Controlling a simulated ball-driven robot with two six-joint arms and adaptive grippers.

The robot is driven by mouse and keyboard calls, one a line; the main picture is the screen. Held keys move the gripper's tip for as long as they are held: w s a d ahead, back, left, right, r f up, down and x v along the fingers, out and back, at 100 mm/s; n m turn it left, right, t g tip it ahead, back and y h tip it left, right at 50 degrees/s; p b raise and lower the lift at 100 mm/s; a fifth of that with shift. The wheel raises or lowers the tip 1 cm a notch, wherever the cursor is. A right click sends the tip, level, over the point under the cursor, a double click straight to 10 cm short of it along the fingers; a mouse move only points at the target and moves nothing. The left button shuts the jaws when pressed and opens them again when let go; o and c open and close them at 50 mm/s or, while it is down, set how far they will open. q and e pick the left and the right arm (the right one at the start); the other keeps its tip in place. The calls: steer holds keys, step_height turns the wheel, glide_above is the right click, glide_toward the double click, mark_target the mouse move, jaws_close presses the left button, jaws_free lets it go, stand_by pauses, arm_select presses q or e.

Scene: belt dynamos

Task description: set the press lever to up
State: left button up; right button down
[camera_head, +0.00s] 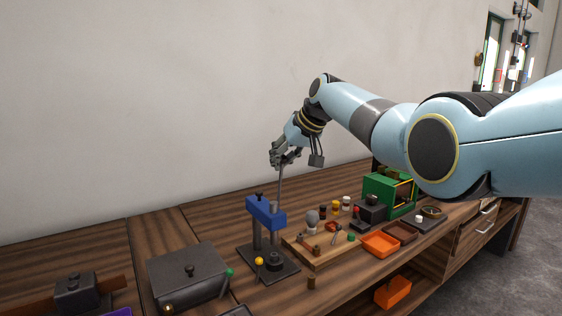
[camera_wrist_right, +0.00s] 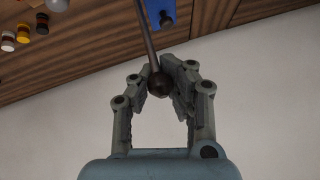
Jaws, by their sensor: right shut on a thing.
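The press (camera_head: 266,212) has a blue head on dark posts above a dark base plate, and stands on the wooden bench. Its lever (camera_head: 279,188) is a thin grey rod that rises steeply from the blue head. My right gripper (camera_head: 284,161) is at the lever's upper end. In the right wrist view, my right gripper (camera_wrist_right: 161,82) has its fingers around the lever's dark ball knob (camera_wrist_right: 159,84), and the blue press head (camera_wrist_right: 162,10) shows beyond. My left gripper is in neither view.
A dark lidded box (camera_head: 188,275) stands left of the press. A wooden board (camera_head: 318,248) with small parts, orange trays (camera_head: 381,244) and a green machine (camera_head: 388,194) stand to the right. The wall behind is bare.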

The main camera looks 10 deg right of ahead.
steer(key=c, duration=1.1)
jaws_free()
steer(key=shift+s+r, duration=0.15)
steer(key=shift+r, duration=0.25)
steer(key=shift+c, duration=0.2)
steer(key=shift+f, duration=0.15)
steer(key=v, duration=1.2)
steer(key=shift+f, duration=0.1)
